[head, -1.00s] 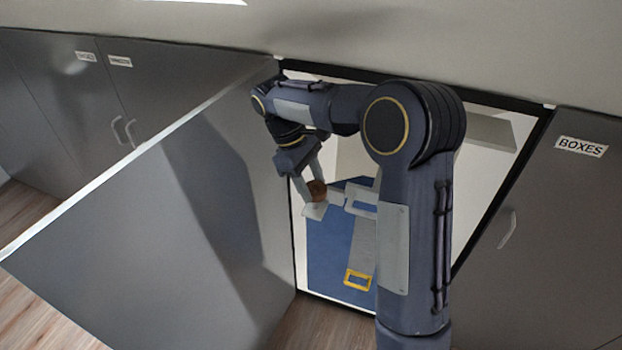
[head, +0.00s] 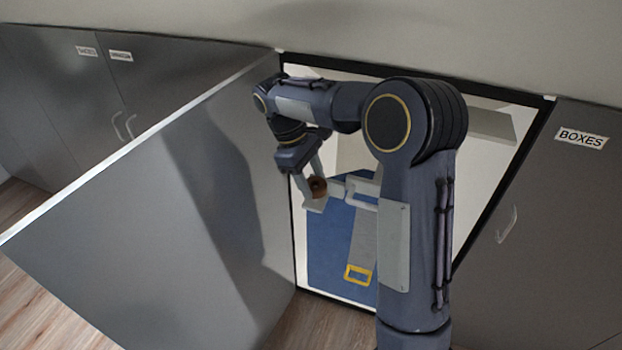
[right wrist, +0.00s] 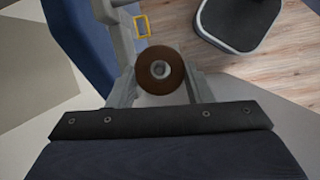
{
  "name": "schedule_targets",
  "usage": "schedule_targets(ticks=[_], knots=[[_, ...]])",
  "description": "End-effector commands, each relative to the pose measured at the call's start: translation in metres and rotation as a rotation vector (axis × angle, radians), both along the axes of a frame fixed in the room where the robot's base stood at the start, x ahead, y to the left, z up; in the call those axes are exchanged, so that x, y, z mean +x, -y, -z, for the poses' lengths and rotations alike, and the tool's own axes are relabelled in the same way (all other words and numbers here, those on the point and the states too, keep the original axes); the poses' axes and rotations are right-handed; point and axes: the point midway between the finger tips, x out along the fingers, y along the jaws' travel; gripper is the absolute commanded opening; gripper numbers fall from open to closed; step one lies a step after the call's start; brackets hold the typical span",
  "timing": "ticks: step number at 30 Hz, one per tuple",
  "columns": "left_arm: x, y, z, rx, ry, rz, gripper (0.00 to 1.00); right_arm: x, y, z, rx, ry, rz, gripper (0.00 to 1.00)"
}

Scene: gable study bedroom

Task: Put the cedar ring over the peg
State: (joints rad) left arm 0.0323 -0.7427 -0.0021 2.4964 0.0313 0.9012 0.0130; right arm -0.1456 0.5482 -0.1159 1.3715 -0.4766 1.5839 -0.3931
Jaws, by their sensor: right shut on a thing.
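The brown cedar ring (right wrist: 148,82) is held between the fingers of my right gripper (right wrist: 160,88) in the right wrist view. It also shows, small, in the head view (head: 318,188), at the tips of my right gripper (head: 317,190), inside the open cupboard. A grey round form fills the ring's hole in the right wrist view. I cannot tell whether it is the peg's end inside the ring or something beyond it. A pale grey fitting (head: 362,192) lies just right of the ring, partly hidden by my arm. My left gripper is out of view.
The open grey door (head: 150,220) stands left of my arm. The cupboard has a blue panel (head: 328,250) and a grey strip with a yellow frame (head: 358,275). A closed door marked BOXES (head: 550,220) is at right.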

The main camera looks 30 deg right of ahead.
Motion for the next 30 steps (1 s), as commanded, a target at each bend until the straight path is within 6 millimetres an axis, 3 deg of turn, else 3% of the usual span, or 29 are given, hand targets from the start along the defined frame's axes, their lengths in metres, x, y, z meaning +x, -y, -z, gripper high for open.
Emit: schedule_targets(ticks=[1,3,4,10,23,30], knots=[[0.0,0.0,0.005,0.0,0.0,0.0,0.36,-0.007,-0.003,0.025,0.013,-0.047,-0.002,0.24],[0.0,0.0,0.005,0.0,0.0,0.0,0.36,-0.007,-0.002,0.025,0.013,-0.047,-0.002,0.24],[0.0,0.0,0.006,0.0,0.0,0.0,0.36,-0.007,-0.002,0.025,0.013,-0.047,-0.002,0.47],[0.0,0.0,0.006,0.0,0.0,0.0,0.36,-0.007,-0.002,0.025,0.013,-0.048,-0.002,0.71],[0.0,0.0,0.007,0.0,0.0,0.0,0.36,-0.005,-0.003,0.02,0.012,-0.042,-0.003,0.71],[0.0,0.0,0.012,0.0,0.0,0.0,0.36,0.005,-0.014,-0.022,0.006,-0.014,-0.005,0.71]])
